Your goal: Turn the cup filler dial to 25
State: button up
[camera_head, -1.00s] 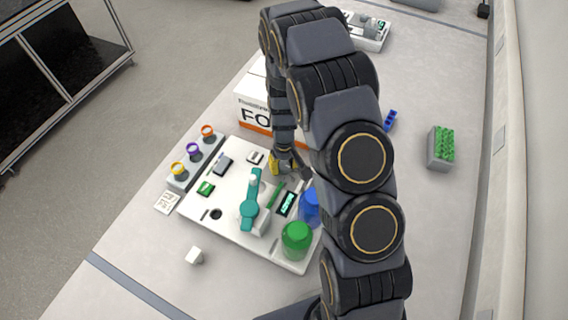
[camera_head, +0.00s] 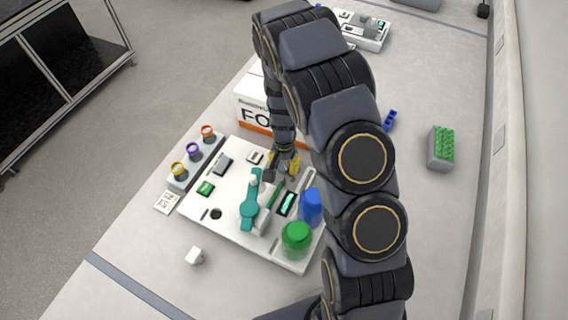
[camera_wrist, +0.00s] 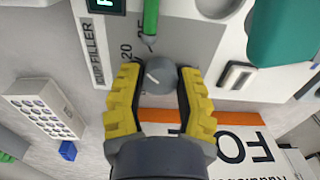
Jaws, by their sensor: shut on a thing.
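The cup filler dial (camera_wrist: 165,83) is a round grey knob in the wrist view. It sits between the two yellow fingers of my gripper (camera_wrist: 160,72), which are shut on it. A short white line on the dial slants toward the upper left, roughly on the side of the printed 20 (camera_wrist: 127,52). The printed 25 (camera_wrist: 147,37) is above the dial, partly beside a green rod (camera_wrist: 151,18). In the head view my gripper (camera_head: 284,170) is down at the back of the white station board (camera_head: 233,232); the dial is hidden there.
A small display (camera_wrist: 105,5) is near the dial. A teal lever (camera_head: 250,205), a green cup (camera_head: 297,238) and a blue cup (camera_head: 311,206) stand on the board. A white box (camera_head: 254,112) is close behind my gripper. A green-topped rack (camera_head: 441,150) stands at right.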

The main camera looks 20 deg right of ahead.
aim_at(284, 165)
jog(key=shift+m, duration=0.6)
jog(key=o, duration=1.1)
notch_tip(284, 165, up, 12)
